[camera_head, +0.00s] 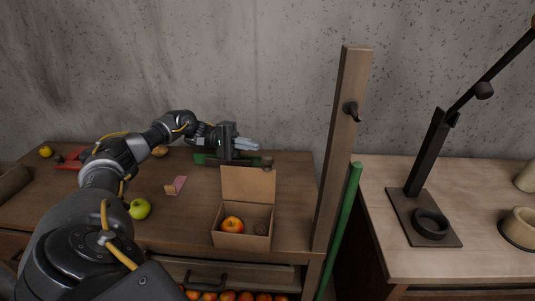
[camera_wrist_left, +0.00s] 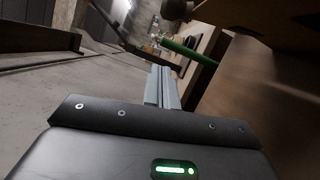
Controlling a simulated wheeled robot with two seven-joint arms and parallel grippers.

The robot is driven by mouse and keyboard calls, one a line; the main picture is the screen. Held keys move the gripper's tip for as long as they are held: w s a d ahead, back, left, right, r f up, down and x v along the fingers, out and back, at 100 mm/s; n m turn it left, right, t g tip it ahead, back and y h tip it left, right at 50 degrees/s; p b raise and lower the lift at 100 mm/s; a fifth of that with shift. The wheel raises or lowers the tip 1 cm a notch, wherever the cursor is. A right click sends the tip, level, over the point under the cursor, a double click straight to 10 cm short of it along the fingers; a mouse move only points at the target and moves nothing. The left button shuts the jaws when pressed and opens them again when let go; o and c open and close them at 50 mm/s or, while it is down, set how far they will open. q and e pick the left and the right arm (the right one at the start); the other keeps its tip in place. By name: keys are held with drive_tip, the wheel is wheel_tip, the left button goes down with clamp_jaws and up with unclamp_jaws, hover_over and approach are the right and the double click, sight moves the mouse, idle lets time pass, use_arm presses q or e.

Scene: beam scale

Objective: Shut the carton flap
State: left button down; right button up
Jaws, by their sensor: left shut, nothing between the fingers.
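The carton (camera_head: 242,240) is a small open brown box at the front of the wooden table. Its flap (camera_head: 248,184) stands upright along the carton's back edge. A red-orange apple (camera_head: 233,224) and a dark brown round thing (camera_head: 261,229) lie inside it. My left gripper (camera_head: 256,145) is behind and above the flap, pointing right, with its fingers together and nothing in them. In the left wrist view the shut fingers (camera_wrist_left: 161,88) point away from the camera. I cannot tell whether the gripper touches the flap. My right gripper is not in view.
A green apple (camera_head: 139,208) and a pink block (camera_head: 177,186) lie left of the carton. A green object (camera_head: 208,159) lies behind the gripper. A wooden post (camera_head: 342,150) and green pole (camera_head: 339,230) stand right of the carton. An open drawer with oranges (camera_head: 228,296) is below.

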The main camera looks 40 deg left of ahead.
sight(268, 154)
use_arm(q)
drive_tip(key=shift+s+d+r+p, duration=0.15)
drive_tip(key=shift+s+d+p, duration=0.05)
drive_tip(key=shift+d+p, duration=1.05)
drive_tip(key=shift+s+d+r+p, duration=0.25)
drive_tip(key=shift+d+p, duration=0.7)
drive_tip(key=shift+d, duration=0.5)
drive_tip(key=shift+s+d+r+p, duration=0.1)
drive_tip(key=shift+s+d+p, duration=0.1)
drive_tip(key=shift+d+p, duration=1.05)
drive_tip(key=shift+d, duration=0.15)
